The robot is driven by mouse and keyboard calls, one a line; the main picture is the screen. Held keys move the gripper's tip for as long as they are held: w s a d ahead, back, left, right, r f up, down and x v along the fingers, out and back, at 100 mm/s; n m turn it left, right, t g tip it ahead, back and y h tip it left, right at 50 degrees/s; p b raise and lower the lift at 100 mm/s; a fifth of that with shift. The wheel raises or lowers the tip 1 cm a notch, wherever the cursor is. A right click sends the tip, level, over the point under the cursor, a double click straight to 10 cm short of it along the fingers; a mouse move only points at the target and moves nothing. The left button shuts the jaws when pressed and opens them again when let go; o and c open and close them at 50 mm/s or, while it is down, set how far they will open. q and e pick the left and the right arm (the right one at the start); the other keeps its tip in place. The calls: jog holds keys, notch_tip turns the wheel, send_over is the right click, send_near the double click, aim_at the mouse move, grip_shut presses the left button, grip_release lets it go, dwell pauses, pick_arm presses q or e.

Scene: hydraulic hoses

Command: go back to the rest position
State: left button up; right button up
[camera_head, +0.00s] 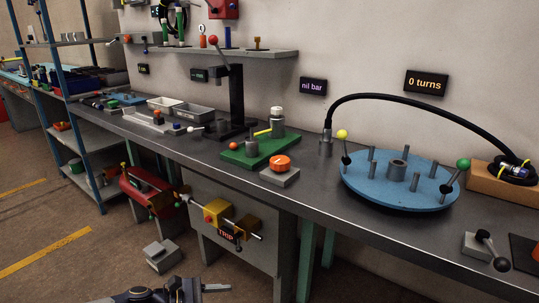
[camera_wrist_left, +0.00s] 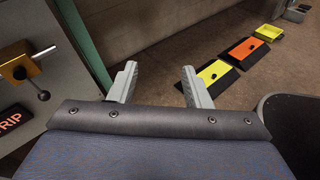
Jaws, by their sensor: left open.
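My left gripper (camera_wrist_left: 158,80) is open in the left wrist view. My right gripper is in neither view.
A yellow valve with a TRIP label (camera_head: 215,214) is on the bench front, near my left arm. A grey block (camera_head: 161,254) lies on the floor. The blue hose turntable (camera_head: 400,190) is on the bench. Yellow and orange pads (camera_wrist_left: 248,52) lie on open floor.

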pick_arm(q)
jog(key=s+a+r+m+y+p, duration=0.2)
jog(key=s+r+m+p, duration=0.4)
jog(key=r, duration=0.7)
jog(key=s+a+r+m+y+p, duration=0.3)
jog(key=s+r+m+y+p, duration=0.2)
jog(key=s+r+p, duration=0.4)
jog(key=s+a+r+m+t+y+p, duration=0.1)
jog(key=s+a+r+m+y+p, duration=0.2)
jog(key=s+r+m+p, duration=0.3)
jog(key=s+r+p, duration=0.1)
jog(key=s+r, duration=0.4)
jog(key=r, duration=0.6)
jog(key=shift+a+m+y, duration=0.15)
jog(key=shift+m+y, duration=0.15)
jog(key=shift+m, duration=0.1)
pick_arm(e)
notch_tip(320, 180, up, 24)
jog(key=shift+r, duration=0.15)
